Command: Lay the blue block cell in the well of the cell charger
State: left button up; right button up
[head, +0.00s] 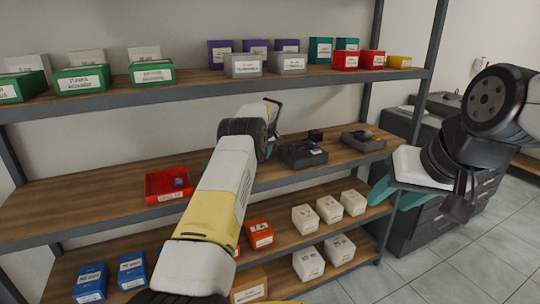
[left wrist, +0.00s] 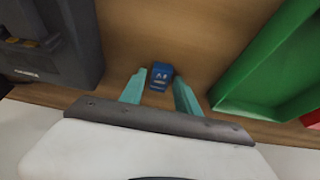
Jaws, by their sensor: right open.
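The blue block cell (left wrist: 161,76), with a white mark on it, lies on the wooden shelf in the left wrist view. My left gripper (left wrist: 160,82) is open, its teal fingertips on either side of the block, with a gap showing at the left finger. In the head view my left forearm hides this gripper and the block. A dark charger-like unit (left wrist: 50,45) stands left in the wrist view; the head view shows a dark unit with a bluish part (head: 302,154) on the middle shelf. My right gripper (head: 396,196) is open, off the shelf's right end.
A green bin (left wrist: 265,75) stands close on the right in the wrist view. A red bin (head: 168,186) with a small bluish thing in it and a second dark unit (head: 362,141) are on the middle shelf. The upper shelf (head: 200,82) with boxes runs above.

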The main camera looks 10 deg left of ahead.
pick_arm(q)
jog(key=shift+o, duration=0.3)
jog(key=v, duration=0.3)
jog(key=shift+w+r, duration=0.1)
send_over(274, 176)
jog(key=shift+w, duration=0.3)
jog(key=shift+s+r, duration=0.25)
jog(key=s+a+r+m+t+h, duration=0.1)
jog(key=s+a+r+m+h, duration=0.15)
jog(key=s+r, duration=1.75)
jog(key=s+d+f+m+t+h, duration=0.1)
jog(key=s+m, duration=0.4)
jog(key=s, duration=1.9)
jog(key=shift+s+d+f+h, duration=0.3)
jog(key=shift+d+f+h, duration=0.05)
jog(key=shift+d+h, duration=0.3)
